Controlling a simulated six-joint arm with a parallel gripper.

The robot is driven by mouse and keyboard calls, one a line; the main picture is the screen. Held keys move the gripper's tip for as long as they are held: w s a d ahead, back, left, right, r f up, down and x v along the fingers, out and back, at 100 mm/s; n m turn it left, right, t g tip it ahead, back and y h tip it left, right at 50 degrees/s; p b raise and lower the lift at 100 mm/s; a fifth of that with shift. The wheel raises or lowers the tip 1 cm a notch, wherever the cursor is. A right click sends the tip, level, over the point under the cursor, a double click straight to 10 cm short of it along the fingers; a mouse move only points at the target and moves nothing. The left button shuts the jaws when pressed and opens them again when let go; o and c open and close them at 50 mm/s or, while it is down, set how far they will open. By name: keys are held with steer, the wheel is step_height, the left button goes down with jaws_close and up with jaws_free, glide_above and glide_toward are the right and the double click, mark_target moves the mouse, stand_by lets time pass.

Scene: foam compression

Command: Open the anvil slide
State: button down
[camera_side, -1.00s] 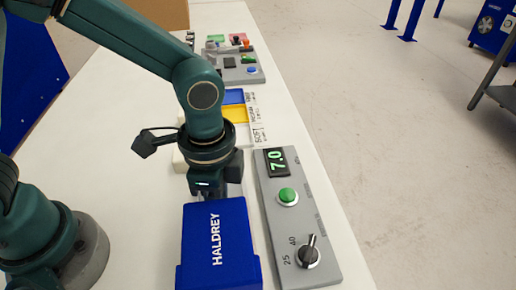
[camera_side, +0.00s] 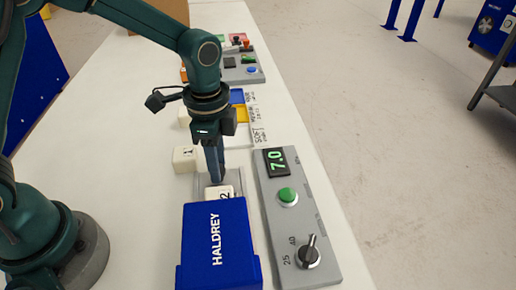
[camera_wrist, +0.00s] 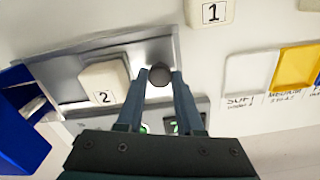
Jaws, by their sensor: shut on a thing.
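The anvil slide is a grey metal plate (camera_side: 203,178) that sticks out from under the blue HALDREY press housing (camera_side: 215,245); in the wrist view the plate (camera_wrist: 70,88) shows too. A white foam block marked 2 (camera_side: 219,192) sits on it, close to the housing; it also shows in the wrist view (camera_wrist: 103,80). My gripper (camera_side: 214,174) points down at the slide's outer end. In the wrist view its fingers (camera_wrist: 158,78) are shut on a dark round knob (camera_wrist: 159,73) on the plate. The knob is hidden in the side view.
A grey control panel (camera_side: 300,220) with a 7.0 display, green button and dial stands right of the housing. A white block marked 1 (camera_side: 185,158) is left of the slide. Labelled white, yellow and blue trays (camera_side: 240,115) lie farther back, before another button panel (camera_side: 245,68).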

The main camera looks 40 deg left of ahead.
steer(key=c, duration=0.8)
jaws_free()
steer(key=shift+r, duration=2.6)
